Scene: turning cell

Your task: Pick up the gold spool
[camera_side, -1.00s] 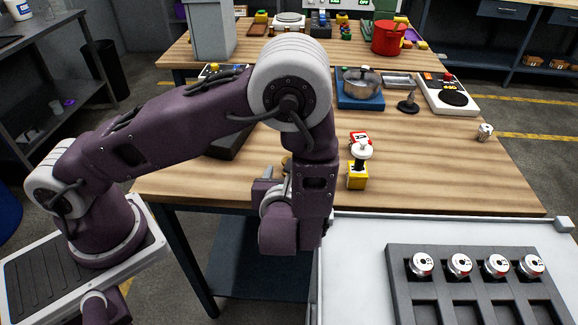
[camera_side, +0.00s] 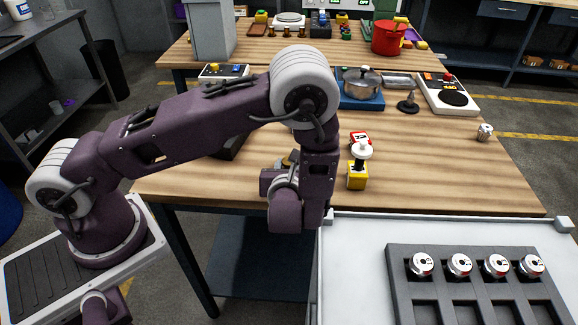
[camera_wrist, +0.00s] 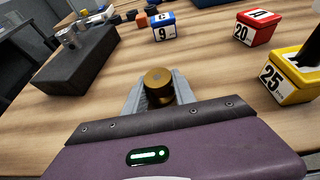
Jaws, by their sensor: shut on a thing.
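The gold spool (camera_wrist: 158,84) is a short brass-coloured cylinder, seen from above in the wrist view. My gripper (camera_wrist: 160,92) is shut on it, with one grey finger on each side. In the side view only a small gold part of the spool (camera_side: 287,162) shows, beside my gripper (camera_side: 279,168) near the front left of the wooden table. My wrist hides most of the fingers and spool there. I cannot tell whether the spool touches the table.
A dark block (camera_wrist: 82,62) lies left in the wrist view. A blue block (camera_wrist: 162,27), a red block (camera_wrist: 256,27) and a yellow block (camera_wrist: 289,78) stand beyond and right. A dark rack (camera_side: 480,285) holds several silver spools in front. Bare wood surrounds the gold spool.

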